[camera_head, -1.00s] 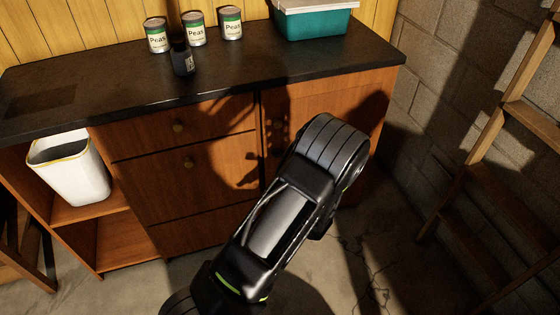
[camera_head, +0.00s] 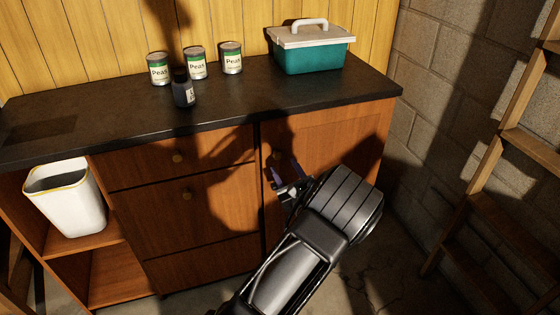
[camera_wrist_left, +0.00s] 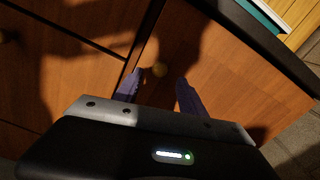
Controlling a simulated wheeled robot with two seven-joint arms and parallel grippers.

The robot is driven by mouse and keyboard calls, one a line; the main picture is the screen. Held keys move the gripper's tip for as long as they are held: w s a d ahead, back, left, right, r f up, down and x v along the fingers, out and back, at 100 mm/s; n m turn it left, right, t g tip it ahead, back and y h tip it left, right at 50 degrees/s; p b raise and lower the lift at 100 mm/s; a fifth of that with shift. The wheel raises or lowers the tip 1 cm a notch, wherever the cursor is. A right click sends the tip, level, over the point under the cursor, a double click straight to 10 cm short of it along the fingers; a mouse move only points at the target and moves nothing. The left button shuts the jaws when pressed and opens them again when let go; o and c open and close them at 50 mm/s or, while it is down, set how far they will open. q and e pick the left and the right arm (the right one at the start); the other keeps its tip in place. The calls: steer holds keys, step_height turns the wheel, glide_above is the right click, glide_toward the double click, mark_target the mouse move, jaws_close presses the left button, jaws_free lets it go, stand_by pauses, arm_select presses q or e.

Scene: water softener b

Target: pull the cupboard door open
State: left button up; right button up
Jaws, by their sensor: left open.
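The wooden cupboard door (camera_head: 335,135) is on the right of the cabinet and looks shut. Its small round knob (camera_head: 276,154) is near the door's upper left edge; in the left wrist view the knob (camera_wrist_left: 160,69) shows just beyond and between the fingertips. My left gripper (camera_head: 284,174) is open in front of the door, its two purple fingers (camera_wrist_left: 155,90) on either side of the knob's line. Whether they touch the door cannot be told. My left arm hides the door's lower part. My right gripper is not in view.
Drawers with knobs (camera_head: 186,195) are left of the door. Cans of peas (camera_head: 196,63), a dark bottle (camera_head: 183,92) and a teal box (camera_head: 312,56) stand on the black countertop (camera_head: 110,112). A white bin (camera_head: 72,205) is at left, a wooden ladder (camera_head: 492,205) at right.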

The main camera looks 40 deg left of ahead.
mark_target(278, 157)
arm_select(q)
steer(key=x, duration=0.5)
jaws_close()
stand_by(0.5)
stand_by(0.9)
